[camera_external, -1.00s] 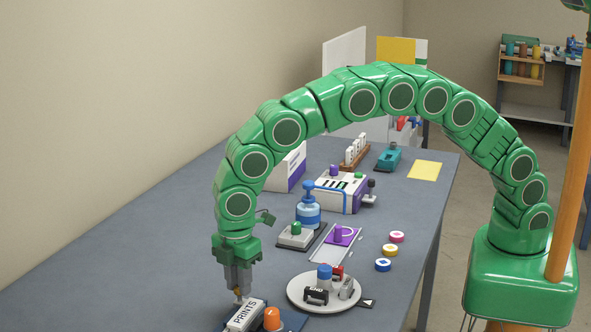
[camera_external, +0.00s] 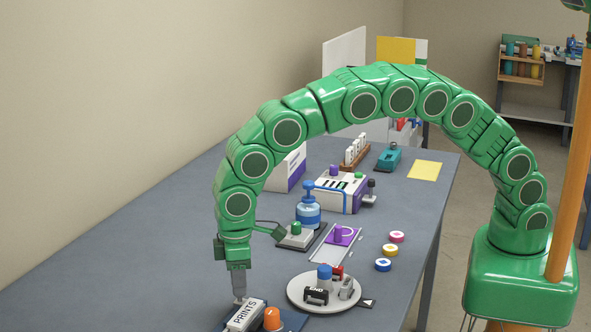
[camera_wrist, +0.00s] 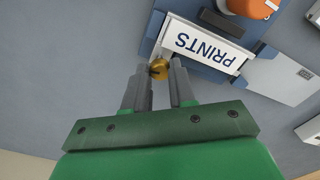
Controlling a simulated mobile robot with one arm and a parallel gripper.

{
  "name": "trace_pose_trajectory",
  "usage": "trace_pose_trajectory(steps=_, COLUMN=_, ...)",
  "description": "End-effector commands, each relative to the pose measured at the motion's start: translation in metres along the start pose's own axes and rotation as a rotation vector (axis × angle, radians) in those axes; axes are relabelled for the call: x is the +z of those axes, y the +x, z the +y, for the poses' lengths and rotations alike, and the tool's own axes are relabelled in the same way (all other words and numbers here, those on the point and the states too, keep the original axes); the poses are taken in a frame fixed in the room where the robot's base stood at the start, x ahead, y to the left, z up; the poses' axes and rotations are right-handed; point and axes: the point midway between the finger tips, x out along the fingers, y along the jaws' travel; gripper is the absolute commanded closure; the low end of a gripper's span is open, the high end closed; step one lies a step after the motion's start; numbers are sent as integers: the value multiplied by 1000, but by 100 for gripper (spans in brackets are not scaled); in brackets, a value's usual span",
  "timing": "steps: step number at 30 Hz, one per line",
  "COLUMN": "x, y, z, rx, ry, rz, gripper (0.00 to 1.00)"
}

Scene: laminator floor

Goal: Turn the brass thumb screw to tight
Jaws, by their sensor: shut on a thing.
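The brass thumb screw (camera_wrist: 158,69) shows in the wrist view at the near side of the white block marked PRINTS (camera_wrist: 205,46). My gripper (camera_wrist: 161,68) is shut on the screw, with one grey finger on each side of it. In the external view my gripper (camera_external: 239,297) points down at the far end of the PRINTS block (camera_external: 245,315), and the fingers mostly hide the screw there.
An orange knob (camera_external: 272,319) stands beside the PRINTS block. To the right is a round white tray (camera_external: 300,304) with small stamps. A blue bottle (camera_external: 308,211) and a purple-and-white machine (camera_external: 342,193) stand farther back. The table's left side is clear.

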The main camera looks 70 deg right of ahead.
Motion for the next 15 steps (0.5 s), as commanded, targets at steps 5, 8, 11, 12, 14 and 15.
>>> trace_pose_trajectory(steps=5, x=0, y=0, z=0, rx=0, ry=44, rz=0, gripper=100)
trace_pose_trajectory(steps=8, x=0, y=0, z=0, rx=-1, ry=55, rz=0, gripper=100)
trace_pose_trajectory(steps=11, x=0, y=0, z=0, rx=-1, ry=60, rz=0, gripper=100)
trace_pose_trajectory(steps=12, x=0, y=0, z=0, rx=-1, ry=61, rz=0, gripper=100)
trace_pose_trajectory(steps=14, x=0, y=0, z=0, rx=-1, ry=61, rz=0, gripper=100)
trace_pose_trajectory(steps=15, x=0, y=0, z=0, rx=-1, ry=61, rz=0, gripper=100)
